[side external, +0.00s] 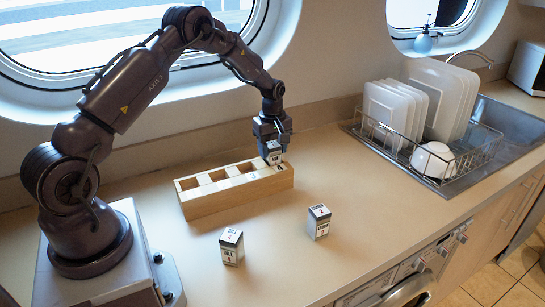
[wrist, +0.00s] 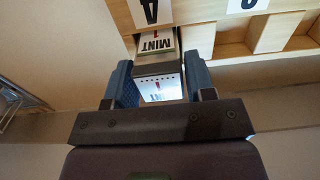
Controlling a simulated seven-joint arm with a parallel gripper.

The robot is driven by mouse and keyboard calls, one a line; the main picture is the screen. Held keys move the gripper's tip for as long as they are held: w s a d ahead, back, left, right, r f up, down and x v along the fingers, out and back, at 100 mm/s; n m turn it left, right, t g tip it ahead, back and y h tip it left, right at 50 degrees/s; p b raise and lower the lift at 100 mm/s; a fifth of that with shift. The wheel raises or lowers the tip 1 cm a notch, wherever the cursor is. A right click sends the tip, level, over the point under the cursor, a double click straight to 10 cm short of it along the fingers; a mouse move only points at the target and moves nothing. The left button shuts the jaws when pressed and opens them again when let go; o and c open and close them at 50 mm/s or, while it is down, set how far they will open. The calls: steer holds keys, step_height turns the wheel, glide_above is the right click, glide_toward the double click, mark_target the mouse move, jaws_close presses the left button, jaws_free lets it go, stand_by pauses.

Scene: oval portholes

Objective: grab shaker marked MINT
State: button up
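The MINT shaker (wrist: 155,68) is a small box-shaped shaker with a white top and a dark band. Its name reads upside down in the wrist view. My gripper (wrist: 160,80) has one finger on each side of it, with no clear gap, and looks shut on it. In the side view my gripper (side external: 272,138) points down over the right end of the wooden rack (side external: 225,203). The shaker (side external: 274,152) shows under the fingers there, upright at the end compartment marked A. Its lower part is hidden, so I cannot tell whether it touches the compartment floor.
Two other shakers, one (side external: 232,246) in front of the rack and one (side external: 319,221) to its right, stand on the counter (side external: 285,265). The other rack compartments look empty. A dish rack (side external: 435,150) with plates stands at the sink. The counter between is clear.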

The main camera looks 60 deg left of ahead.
steer(key=c, duration=0.6)
steer(key=shift+r, duration=0.1)
